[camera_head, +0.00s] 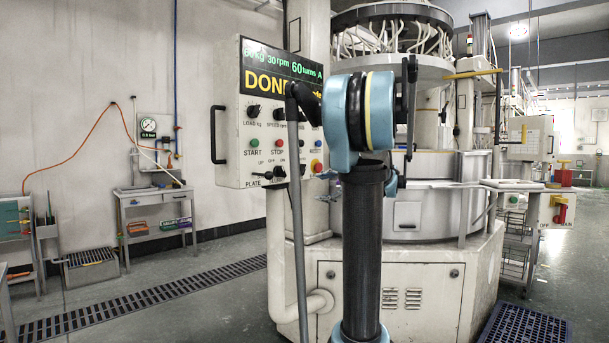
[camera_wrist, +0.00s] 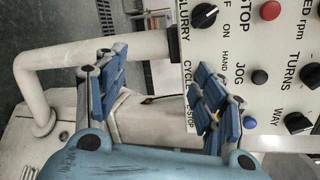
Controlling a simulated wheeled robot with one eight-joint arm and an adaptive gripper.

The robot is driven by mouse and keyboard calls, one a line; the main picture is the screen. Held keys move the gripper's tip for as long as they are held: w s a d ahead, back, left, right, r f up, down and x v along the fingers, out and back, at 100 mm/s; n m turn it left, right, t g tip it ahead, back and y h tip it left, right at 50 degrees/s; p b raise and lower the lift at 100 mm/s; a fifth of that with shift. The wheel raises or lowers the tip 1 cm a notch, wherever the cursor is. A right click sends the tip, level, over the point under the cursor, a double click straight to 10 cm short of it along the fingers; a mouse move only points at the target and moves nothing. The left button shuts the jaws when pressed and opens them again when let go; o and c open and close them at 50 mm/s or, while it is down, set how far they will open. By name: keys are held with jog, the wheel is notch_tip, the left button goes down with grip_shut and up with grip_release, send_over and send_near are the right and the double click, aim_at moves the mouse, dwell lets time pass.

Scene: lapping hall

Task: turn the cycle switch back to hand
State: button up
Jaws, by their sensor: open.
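The white control panel (camera_head: 228,150) carries knobs, buttons and a display reading DONE. In the wrist view its face (camera_wrist: 258,100) fills the right side, with lettering turned sideways. The words CYCLE and HAND show there, but the cycle switch itself is hidden behind my right-hand finger, so its setting cannot be told. My gripper (camera_wrist: 160,72) is open, with nothing between its fingers. The right-hand finger overlaps the panel near the CYCLE label; whether it touches cannot be told. In the head view my gripper (camera_head: 323,187) is mostly hidden by my arm, by the panel's lower right corner.
Near the hidden switch are the slurry knob (camera_wrist: 204,15), the jog button (camera_wrist: 260,77), a blue button (camera_wrist: 250,122) and the way knob (camera_wrist: 297,123). The red emergency stop (camera_head: 316,166) is close to my gripper. A white pipe (camera_wrist: 90,62) runs below the panel.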

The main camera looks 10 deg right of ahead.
jog(key=w+d+r+m+t, duration=0.2)
jog(key=w+d+r+t, duration=0.1)
jog(key=w+d+r, duration=0.3)
send_near(305, 170)
jog(key=shift+y, duration=0.4)
jog(key=x, duration=0.9)
jog(key=shift+w+a+f, duration=0.15)
jog(key=shift+w+f, duration=0.05)
jog(key=shift+w, duration=0.25)
jog(key=c, duration=1.1)
